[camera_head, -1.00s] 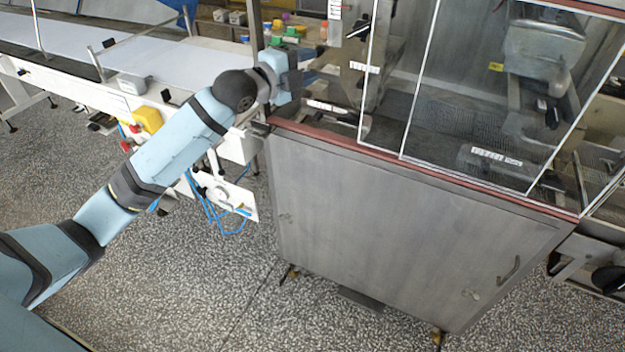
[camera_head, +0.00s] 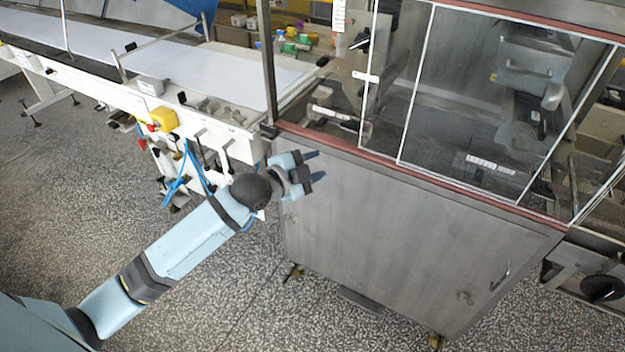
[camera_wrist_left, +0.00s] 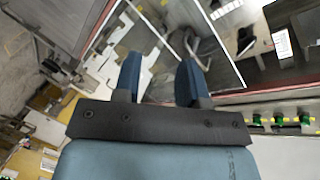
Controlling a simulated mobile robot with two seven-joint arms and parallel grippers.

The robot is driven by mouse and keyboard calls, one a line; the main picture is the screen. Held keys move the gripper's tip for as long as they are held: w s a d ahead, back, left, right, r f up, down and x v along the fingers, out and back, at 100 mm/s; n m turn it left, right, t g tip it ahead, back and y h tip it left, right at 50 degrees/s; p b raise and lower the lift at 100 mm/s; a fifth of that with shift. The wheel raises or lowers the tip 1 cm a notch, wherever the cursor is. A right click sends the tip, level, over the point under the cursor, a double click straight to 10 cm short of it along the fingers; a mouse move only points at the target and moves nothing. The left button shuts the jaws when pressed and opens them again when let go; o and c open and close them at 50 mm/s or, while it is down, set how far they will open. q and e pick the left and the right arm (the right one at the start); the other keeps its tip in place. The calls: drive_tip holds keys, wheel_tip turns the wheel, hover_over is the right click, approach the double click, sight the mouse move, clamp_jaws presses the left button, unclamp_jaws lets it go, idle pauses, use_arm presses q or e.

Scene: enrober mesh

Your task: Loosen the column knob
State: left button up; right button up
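My left gripper (camera_head: 316,165) is in front of the upper left part of the steel cabinet (camera_head: 400,230), below its reddish top edge. Its two blue fingers are apart with nothing between them; they also show apart in the left wrist view (camera_wrist_left: 160,80). I cannot tell for sure which part is the column knob. A small black fitting (camera_head: 268,131) sits at the cabinet's upper left corner, above my gripper. A round black knob (camera_head: 601,289) is at the lower right, far from my gripper. My right gripper is not in view.
Clear panels (camera_head: 470,110) enclose the machine above the cabinet. A white conveyor (camera_head: 110,50) with a yellow box (camera_head: 164,119) and blue hoses (camera_head: 188,170) stands at the left. The speckled floor (camera_head: 215,310) before the cabinet is open.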

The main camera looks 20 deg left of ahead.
use_arm(q)
drive_tip(key=shift+s+d+f+n, duration=0.2)
drive_tip(key=shift+s+f+n, duration=0.1)
drive_tip(key=shift+s+f, duration=0.25)
drive_tip(key=shift+s+d+f+n, duration=0.2)
drive_tip(key=shift+s+f+n, duration=0.1)
drive_tip(key=shift+s+f, duration=0.25)
drive_tip(key=shift+r, duration=0.1)
